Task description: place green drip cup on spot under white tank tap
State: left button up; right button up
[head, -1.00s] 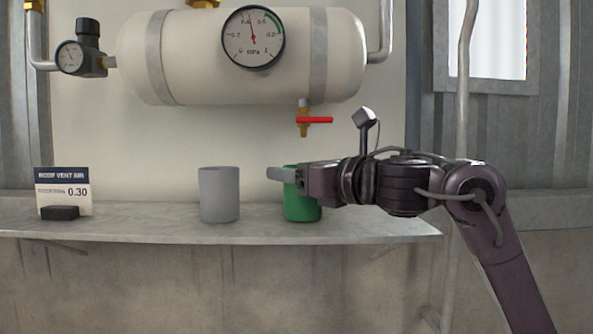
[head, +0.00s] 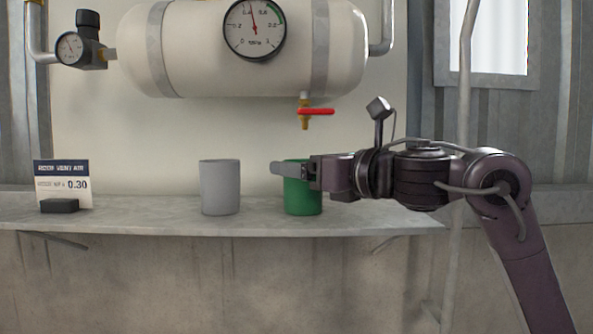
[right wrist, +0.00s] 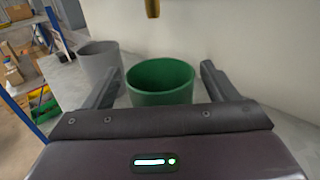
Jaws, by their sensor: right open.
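The green drip cup (head: 303,201) stands upright on the shelf below the brass tap with the red handle (head: 316,111), which hangs under the white tank (head: 200,50). The cup also shows in the right wrist view (right wrist: 160,83). My right gripper (head: 285,169) is open at the cup's upper part. In the right wrist view its two fingers (right wrist: 160,88) lie on either side of the cup, with gaps visible. Part of the cup is hidden behind the gripper in the head view. The spot under the tap cannot be made out. My left gripper is not in view.
A grey cup (head: 220,188) stands on the shelf (head: 150,222) left of the green cup. A sign (head: 63,183) with a black block (head: 60,206) stands at the far left. A pressure gauge (head: 254,28) is on the tank. The shelf is clear between sign and grey cup.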

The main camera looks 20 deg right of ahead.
jog(key=b+v, duration=0.2)
jog(key=v, duration=0.7)
jog(key=shift+s+d+b, duration=0.15)
jog(key=shift+s+b, duration=0.15)
jog(key=shift+s, duration=0.05)
